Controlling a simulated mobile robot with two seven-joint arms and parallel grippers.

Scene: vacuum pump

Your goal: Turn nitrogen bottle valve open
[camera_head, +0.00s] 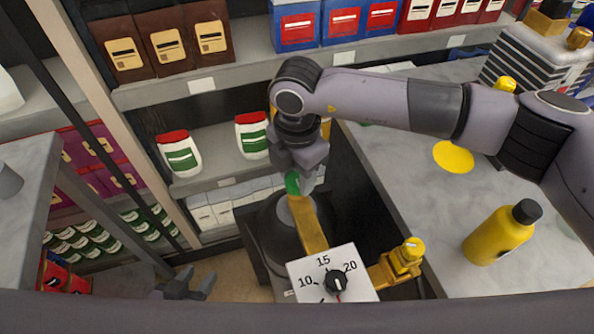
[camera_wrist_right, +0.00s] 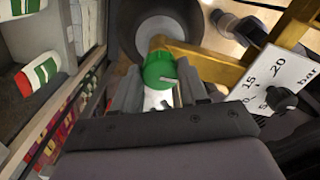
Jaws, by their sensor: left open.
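The green valve knob (camera_head: 292,183) sits on top of the dark grey nitrogen bottle (camera_head: 275,235). A gold pipe leads from it to a white gauge plate (camera_head: 313,268) with a black pointer knob. My right gripper (camera_head: 304,183) points down at the valve. In the right wrist view, its fingers (camera_wrist_right: 160,88) stand apart on either side of the green knob (camera_wrist_right: 158,68); contact is not clear. The bottle (camera_wrist_right: 155,28) shows behind the knob there. My left gripper (camera_head: 190,284) is low at the left, open and empty, apart from the bottle.
Shelves with boxes and white-green bottles (camera_head: 180,153) stand behind and left. A grey counter (camera_head: 400,165) on the right holds a yellow bottle (camera_head: 500,235). A gold fitting (camera_head: 405,258) sits right of the gauge. A grey table edge (camera_head: 28,185) is at left.

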